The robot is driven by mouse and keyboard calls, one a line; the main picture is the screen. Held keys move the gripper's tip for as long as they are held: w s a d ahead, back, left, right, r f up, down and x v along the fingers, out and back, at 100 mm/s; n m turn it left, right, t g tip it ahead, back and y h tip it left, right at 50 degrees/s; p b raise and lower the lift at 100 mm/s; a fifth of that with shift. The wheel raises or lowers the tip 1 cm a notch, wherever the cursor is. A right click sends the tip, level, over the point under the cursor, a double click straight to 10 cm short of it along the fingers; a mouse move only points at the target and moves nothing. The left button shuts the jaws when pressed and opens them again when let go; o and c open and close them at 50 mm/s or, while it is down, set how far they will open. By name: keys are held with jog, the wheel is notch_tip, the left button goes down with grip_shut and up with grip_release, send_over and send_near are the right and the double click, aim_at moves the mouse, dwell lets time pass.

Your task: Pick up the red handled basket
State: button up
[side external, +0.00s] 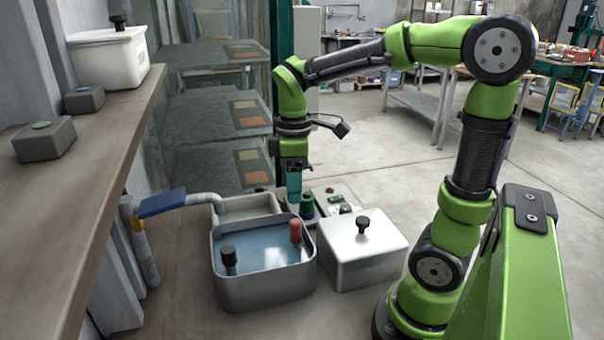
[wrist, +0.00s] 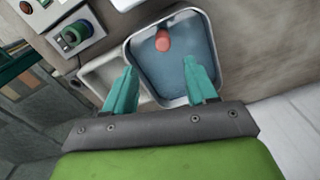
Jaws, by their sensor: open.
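The red handle (side external: 296,231) stands upright at the right side of a grey tub (side external: 262,291) filled with blue liquid. The basket below the handle is hidden by the liquid or cannot be made out. In the wrist view the red handle (wrist: 163,41) shows near the far end of the tub (wrist: 134,62), beyond my fingertips. My gripper (wrist: 163,75) has two teal fingers, apart and empty. In the side view my gripper (side external: 294,190) points down behind the tub, above and apart from the red handle.
A black handle (side external: 229,258) stands at the tub's left side. A white lidded box (side external: 362,252) with a black knob is right of the tub. A second grey basin (side external: 243,206) lies behind it, with a pipe (side external: 205,199) reaching over. A wooden shelf (side external: 95,150) is at left.

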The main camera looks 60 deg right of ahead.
aim_at(296, 232)
notch_tip(296, 232, down, 7)
jog(key=shift+f, duration=0.1)
jog(key=shift+s+a+f, duration=0.1)
jog(key=shift+f, duration=1.3)
jog(key=shift+s+a+f, duration=0.1)
jog(key=shift+f, duration=1.25)
jog(key=shift+c, duration=0.2)
grip_shut()
jog(key=shift+w+r, duration=0.1)
